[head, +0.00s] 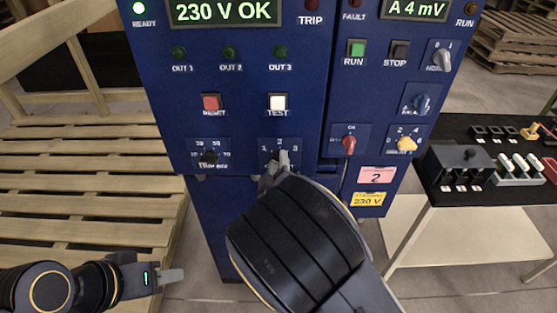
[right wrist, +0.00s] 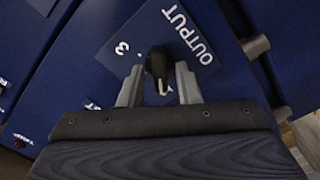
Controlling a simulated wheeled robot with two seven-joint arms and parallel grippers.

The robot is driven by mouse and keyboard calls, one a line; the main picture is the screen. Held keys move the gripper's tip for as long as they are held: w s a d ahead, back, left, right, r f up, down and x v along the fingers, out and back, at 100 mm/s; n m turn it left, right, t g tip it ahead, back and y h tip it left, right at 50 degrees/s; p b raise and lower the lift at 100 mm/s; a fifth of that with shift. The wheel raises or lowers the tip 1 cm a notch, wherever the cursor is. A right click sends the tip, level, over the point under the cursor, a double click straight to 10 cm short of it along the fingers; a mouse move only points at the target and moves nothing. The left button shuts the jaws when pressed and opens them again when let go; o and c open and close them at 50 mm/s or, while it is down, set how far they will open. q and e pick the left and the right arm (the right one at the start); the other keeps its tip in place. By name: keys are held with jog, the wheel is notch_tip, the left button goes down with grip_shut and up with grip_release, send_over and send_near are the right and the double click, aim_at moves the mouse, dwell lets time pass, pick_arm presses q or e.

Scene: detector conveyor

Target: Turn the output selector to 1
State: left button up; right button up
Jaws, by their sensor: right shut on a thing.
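The output selector (head: 278,152) is a black knob on a blue plate with positions 1, 2 and 3, low on the blue cabinet. In the right wrist view the selector knob (right wrist: 158,62) sits between the two grey fingers of my right gripper (right wrist: 158,88), which is shut on it. A pale pointer line shows on the knob; the 3 and the word OUTPUT are readable beside it. In the head view my right gripper (head: 276,166) hides the knob's lower part. My left gripper (head: 165,276) is low at left, away from the cabinet; its finger gap is not clear.
The OUT 1 (head: 179,53), OUT 2 (head: 229,52) and OUT 3 (head: 281,52) lamps look dark. The display (head: 225,11) reads 230 V OK. A red knob (head: 348,145) and yellow knob (head: 406,144) are to the right. A wooden slatted pallet (head: 80,190) stands left.

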jog(key=shift+f+n, duration=0.1)
jog(key=shift+n, duration=0.5)
jog(key=o, duration=0.6)
jog(key=s, duration=0.8)
